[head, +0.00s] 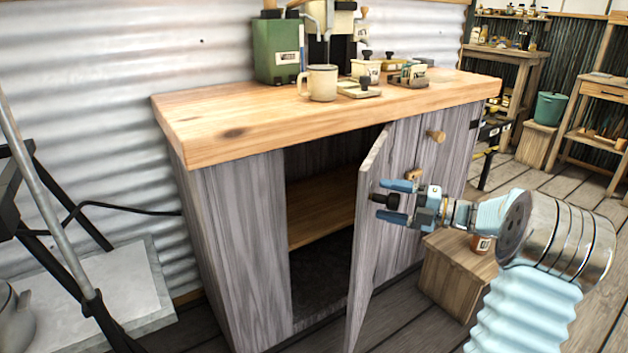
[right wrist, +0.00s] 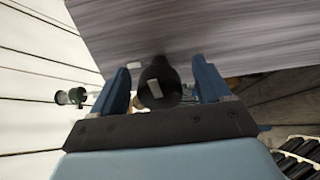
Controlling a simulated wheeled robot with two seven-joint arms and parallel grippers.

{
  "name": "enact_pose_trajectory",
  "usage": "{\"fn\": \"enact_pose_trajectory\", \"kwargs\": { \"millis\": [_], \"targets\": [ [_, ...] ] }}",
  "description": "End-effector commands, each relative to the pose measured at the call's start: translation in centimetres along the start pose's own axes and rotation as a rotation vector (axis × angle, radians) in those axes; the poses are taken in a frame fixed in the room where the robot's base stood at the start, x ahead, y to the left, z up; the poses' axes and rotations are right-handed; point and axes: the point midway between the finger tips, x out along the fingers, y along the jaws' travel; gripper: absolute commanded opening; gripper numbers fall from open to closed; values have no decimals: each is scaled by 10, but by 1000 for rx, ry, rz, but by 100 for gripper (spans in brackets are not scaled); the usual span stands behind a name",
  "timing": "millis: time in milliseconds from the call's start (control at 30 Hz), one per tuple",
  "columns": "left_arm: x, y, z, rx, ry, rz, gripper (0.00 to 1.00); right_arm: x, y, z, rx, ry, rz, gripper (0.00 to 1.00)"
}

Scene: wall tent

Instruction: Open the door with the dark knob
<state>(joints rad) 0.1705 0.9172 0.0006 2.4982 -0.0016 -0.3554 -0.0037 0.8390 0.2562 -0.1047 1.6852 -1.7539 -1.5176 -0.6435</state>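The grey wooden cabinet (head: 240,230) has its left door (head: 370,235) swung outward, and its inside with a shelf (head: 322,218) shows. The dark knob (head: 384,200) is on the outer face of this open door. It also shows in the right wrist view (right wrist: 158,84). My right gripper (head: 396,202) is at the door's outer face, with its two blue fingers on either side of the dark knob. In the right wrist view, small gaps show between the knob and the fingers (right wrist: 162,85), so the gripper is open around it. My left gripper is not in view.
A mug (head: 318,83) and a green machine (head: 277,48) stand on the countertop (head: 230,120). A wooden crate (head: 455,280) stands on the floor by the cabinet's right part.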

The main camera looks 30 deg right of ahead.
Motion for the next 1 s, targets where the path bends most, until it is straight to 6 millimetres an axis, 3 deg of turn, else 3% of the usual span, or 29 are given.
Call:
{"fn": "enact_pose_trajectory", "kwargs": {
  "millis": [567,1000],
  "targets": [
    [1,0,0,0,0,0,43,-2,0,0,0,0,0,77],
    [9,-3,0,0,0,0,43,-41,-1,0,0,-2,0,77]
  ]
}}
